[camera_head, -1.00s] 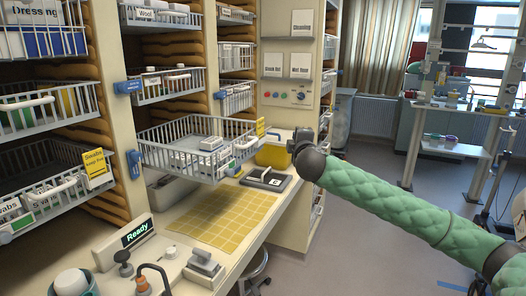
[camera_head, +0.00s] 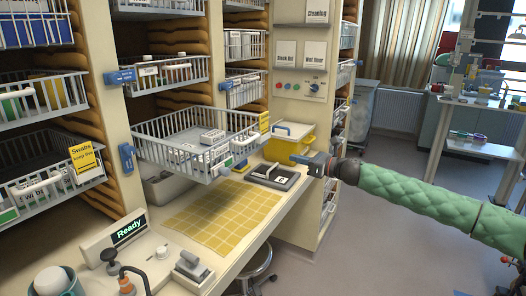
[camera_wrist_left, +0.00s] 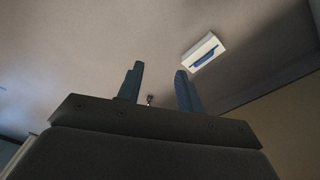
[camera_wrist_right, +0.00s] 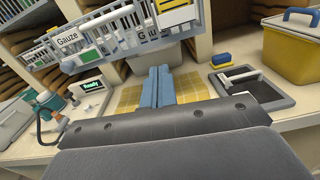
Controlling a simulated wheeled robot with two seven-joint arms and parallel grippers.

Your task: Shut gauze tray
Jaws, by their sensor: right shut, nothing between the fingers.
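The gauze tray (camera_head: 165,150) is a grey wire basket that stands pulled out of the shelf column in the head view. It holds a few pale packs, and a yellow card is at its right end. In the right wrist view its "Gauze" label (camera_wrist_right: 68,40) shows on the front, beyond the fingers. My right gripper (camera_head: 298,159) is shut and empty, to the right of the tray and apart from it. Its blue fingers (camera_wrist_right: 160,70) are together in the right wrist view. My left gripper (camera_wrist_left: 159,68) is open and empty, seen only in its wrist view against the ceiling.
A yellow mat (camera_head: 218,220) lies on the counter below the tray. A black-and-grey device (camera_head: 276,177) and a yellow bin (camera_head: 290,148) stand near my right gripper. A swabs tray (camera_head: 40,180) also sticks out at the left. Open floor lies at the right.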

